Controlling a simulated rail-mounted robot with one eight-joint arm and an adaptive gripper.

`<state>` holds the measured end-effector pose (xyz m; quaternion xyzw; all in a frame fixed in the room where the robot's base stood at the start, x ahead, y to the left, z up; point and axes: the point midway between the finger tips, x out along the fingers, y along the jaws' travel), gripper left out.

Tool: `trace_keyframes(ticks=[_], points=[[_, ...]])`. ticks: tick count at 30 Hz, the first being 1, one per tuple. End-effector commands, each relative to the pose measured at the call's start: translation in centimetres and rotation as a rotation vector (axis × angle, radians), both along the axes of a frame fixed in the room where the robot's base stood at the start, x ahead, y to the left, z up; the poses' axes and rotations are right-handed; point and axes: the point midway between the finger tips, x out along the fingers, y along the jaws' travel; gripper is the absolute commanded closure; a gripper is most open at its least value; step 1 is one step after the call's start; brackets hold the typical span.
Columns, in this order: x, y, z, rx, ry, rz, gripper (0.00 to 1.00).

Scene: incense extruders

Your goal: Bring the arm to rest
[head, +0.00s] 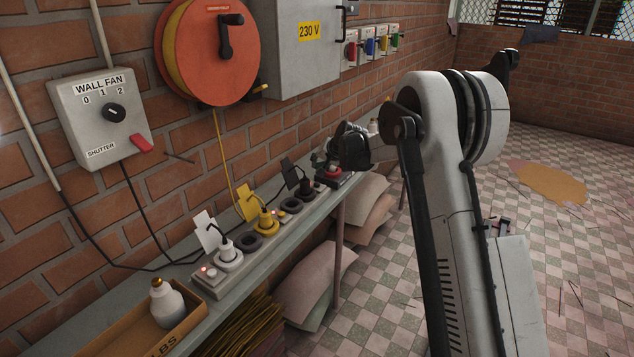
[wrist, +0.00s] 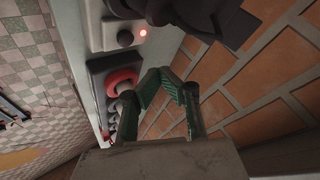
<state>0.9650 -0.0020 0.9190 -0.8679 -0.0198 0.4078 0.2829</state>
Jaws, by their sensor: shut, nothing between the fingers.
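My arm (head: 440,170) rises in the right half of the head view and bends back toward the wall bench. My gripper (wrist: 168,78) has green fingers, closed together and empty in the wrist view. In the head view the gripper (head: 321,160) is small and partly hidden by the dark wrist, above the bench near the far end of the power strip. In the wrist view a red round knob (wrist: 123,80) on a dark box is just left of the fingers. I cannot tell whether they touch it.
A bench (head: 228,311) runs along the brick wall with a power strip (head: 204,281) and several plugs. A wall fan switch (head: 101,117), orange reel (head: 211,50) and grey cabinet (head: 300,50) hang above. Checkered floor is open at right.

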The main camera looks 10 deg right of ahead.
Motion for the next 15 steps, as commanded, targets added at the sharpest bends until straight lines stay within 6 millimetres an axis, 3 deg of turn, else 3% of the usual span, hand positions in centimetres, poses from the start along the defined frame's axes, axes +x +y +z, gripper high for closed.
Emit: trace_keyframes(ticks=[15], points=[[-0.7, 0.1, 1.7, -0.007, 0.001, 0.003, 1.00]])
